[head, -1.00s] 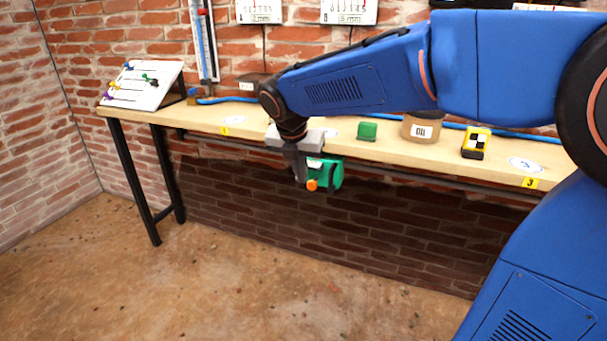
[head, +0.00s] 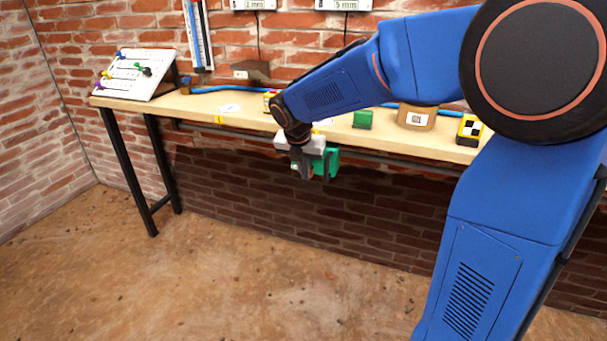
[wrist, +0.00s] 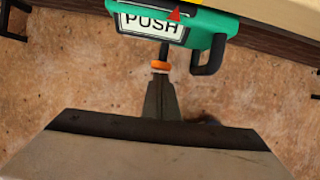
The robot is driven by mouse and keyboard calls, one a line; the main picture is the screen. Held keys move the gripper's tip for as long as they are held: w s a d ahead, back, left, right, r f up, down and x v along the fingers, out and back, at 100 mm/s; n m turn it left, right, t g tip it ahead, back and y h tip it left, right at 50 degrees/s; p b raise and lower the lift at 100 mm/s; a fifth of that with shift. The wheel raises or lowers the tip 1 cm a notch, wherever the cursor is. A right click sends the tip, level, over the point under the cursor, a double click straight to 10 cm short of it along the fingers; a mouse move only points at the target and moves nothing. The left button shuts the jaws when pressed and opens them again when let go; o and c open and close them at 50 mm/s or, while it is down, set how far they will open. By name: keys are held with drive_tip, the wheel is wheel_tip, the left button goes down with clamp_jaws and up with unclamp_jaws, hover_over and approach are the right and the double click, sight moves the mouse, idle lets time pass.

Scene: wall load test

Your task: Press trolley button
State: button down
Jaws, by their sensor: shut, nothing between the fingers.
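The green trolley (head: 326,162) hangs at the front edge of the long wooden table. In the wrist view the trolley (wrist: 205,28) shows a white "PUSH" label, a red pointer and a dark handle at its right. An orange button (wrist: 161,67) sticks out from it on a dark stem towards my gripper. My gripper (wrist: 160,82) is shut and empty, its tips pointing at the button. The tips are at or very close to the button; I cannot tell whether they touch. In the head view my gripper (head: 301,166) covers the button.
On the table (head: 240,118) stand a green block (head: 362,119), a brown cylinder (head: 416,116) and a yellow-black block (head: 470,130). A board with coloured pins (head: 138,73) is at the left end. A blue hose runs along the back. The floor in front is clear.

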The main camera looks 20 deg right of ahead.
drive_tip(key=shift+w+d, duration=0.85)
drive_tip(key=shift+w, duration=0.3)
drive_tip(key=shift+w+d, duration=0.15)
drive_tip(key=shift+w, duration=0.1)
drive_tip(key=shift+r, duration=0.1)
